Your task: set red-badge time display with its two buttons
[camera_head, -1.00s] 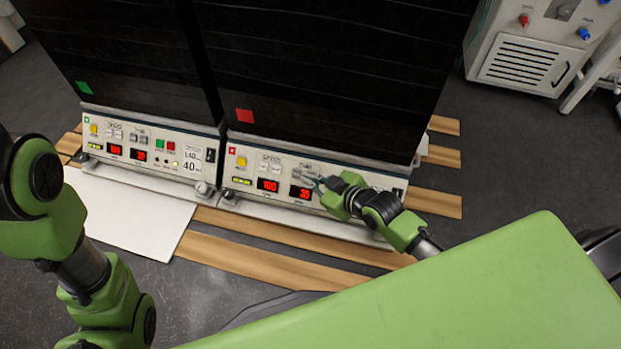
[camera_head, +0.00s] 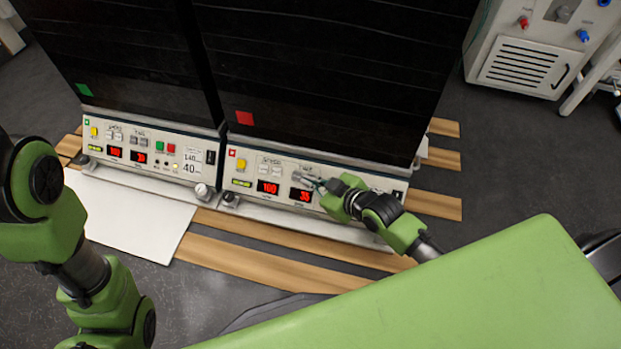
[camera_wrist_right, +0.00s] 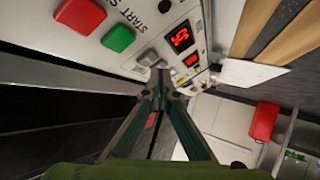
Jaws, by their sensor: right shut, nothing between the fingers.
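The red-badge unit's panel (camera_head: 262,172) stands below a dark door with a red square (camera_head: 244,117). It carries two lit red displays: the left display (camera_head: 268,187) reads 100, and the right display (camera_head: 301,195) seems to read 35. Small pale buttons (camera_head: 300,175) sit above the right display. My right gripper (camera_head: 320,184) is shut and empty, its tips at these buttons. In the right wrist view, its tips (camera_wrist_right: 160,76) are close to a grey button (camera_wrist_right: 148,57); I cannot tell whether they touch. My left gripper is out of view; only its arm shows.
A green-badge unit's panel (camera_head: 140,150) stands to the left, with similar displays. A white board (camera_head: 130,218) and wooden slats (camera_head: 260,262) lie in front. In the right wrist view, a green START button (camera_wrist_right: 118,38) and a red button (camera_wrist_right: 80,15) are near the fingers.

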